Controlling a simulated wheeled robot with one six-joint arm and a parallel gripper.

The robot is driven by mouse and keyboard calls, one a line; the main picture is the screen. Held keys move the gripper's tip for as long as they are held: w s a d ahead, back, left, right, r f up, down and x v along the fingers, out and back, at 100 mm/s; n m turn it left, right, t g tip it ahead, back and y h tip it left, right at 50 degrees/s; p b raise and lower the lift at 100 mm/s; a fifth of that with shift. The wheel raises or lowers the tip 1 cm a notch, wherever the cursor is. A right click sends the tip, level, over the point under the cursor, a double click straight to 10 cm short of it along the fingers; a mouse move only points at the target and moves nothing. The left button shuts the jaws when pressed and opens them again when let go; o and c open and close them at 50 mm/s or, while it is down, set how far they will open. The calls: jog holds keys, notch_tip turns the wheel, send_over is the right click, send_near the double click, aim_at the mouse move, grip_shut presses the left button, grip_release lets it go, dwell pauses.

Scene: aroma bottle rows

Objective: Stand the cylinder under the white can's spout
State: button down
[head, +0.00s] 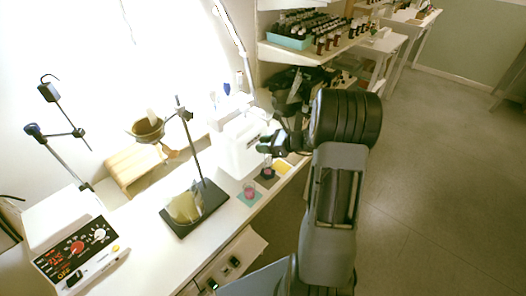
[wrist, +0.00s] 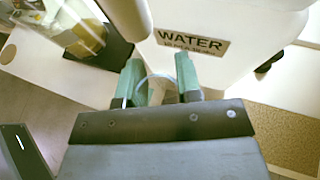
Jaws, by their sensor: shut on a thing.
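The white can (head: 240,143) stands on the bench against the bright wall; its side with the "WATER" label (wrist: 192,42) fills the top of the wrist view. A small dark part (wrist: 268,66) juts from the can's lower right side there; I cannot tell whether it is the spout. My gripper (wrist: 160,84), with green fingertips, is shut on a clear round-rimmed glass, the cylinder (wrist: 158,92), close in front of the label. In the head view my gripper (head: 274,146) is at the can's right side, and the cylinder is hard to make out.
A retort stand (head: 208,213) with a funnel is left of the can. A shelf of dark bottles (head: 324,42) is behind. The bench edge is close.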

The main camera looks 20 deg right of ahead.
aim_at(268, 159)
jog(key=shift+w+f, duration=0.25)
jog(key=shift+f, duration=0.8)
jog(key=shift+w+f, duration=0.2)
jog(key=shift+f, duration=0.85)
jog(key=shift+f, duration=0.2)
jog(key=c, duration=0.8)
grip_release()
jog(key=shift+r, duration=0.15)
